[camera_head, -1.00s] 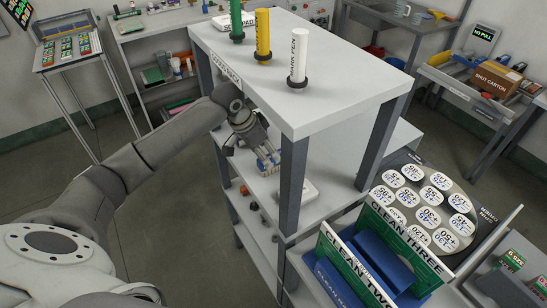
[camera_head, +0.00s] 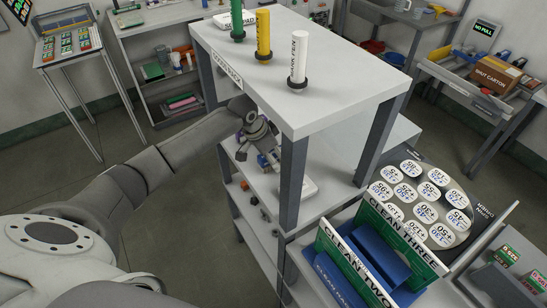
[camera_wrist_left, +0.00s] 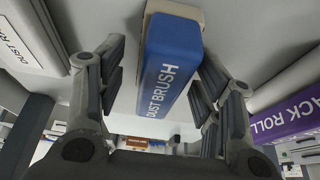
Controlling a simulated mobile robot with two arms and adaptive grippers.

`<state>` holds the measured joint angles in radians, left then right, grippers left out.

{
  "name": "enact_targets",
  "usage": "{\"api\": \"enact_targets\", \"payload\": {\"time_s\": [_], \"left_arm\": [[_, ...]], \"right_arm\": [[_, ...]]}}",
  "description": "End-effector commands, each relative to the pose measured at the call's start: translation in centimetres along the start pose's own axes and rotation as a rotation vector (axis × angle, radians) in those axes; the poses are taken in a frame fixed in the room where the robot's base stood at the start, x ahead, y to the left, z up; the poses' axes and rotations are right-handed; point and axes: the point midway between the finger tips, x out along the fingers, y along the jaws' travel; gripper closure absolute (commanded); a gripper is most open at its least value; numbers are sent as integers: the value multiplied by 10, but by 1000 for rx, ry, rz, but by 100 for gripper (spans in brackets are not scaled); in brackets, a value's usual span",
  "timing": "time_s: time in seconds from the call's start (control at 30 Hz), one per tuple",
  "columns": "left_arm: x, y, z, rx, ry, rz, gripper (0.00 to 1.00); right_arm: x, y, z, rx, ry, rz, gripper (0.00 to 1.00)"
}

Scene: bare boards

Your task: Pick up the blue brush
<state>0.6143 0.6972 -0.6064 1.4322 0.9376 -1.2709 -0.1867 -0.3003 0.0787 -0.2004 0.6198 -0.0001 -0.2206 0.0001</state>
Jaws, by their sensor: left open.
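The blue brush (camera_wrist_left: 172,70), lettered DUST BRUSH, fills the middle of the left wrist view, with a tan part at its far end. In the head view only a bit of its blue (camera_head: 263,161) shows at the shelf, partly hidden by my gripper. My left gripper (camera_wrist_left: 160,75) is open, with one finger on each side of the brush. Gaps show between the fingers and its sides, so it is not gripped. In the head view my left gripper (camera_head: 261,148) reaches under the top board of the shelf unit. My right gripper does not show.
The shelf unit's top board (camera_head: 330,70) overhangs the arm, and a grey front post (camera_head: 290,185) stands right of the gripper. A white item (camera_wrist_left: 15,45) and a purple roll (camera_wrist_left: 290,122) flank the brush.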

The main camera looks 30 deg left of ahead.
Motion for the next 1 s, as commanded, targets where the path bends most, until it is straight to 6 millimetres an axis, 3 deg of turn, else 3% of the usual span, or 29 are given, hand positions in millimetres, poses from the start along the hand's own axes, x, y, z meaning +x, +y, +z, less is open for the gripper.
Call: {"api": "enact_targets", "payload": {"time_s": [0.57, 0.93, 1.0], "left_arm": [[4, 0, 2, 0, 0, 0, 39], [4, 0, 2, 0, 0, 0, 87], [4, 0, 2, 0, 0, 0, 89]], "right_arm": [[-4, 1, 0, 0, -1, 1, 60], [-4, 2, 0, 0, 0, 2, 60], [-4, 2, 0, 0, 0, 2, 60]]}}
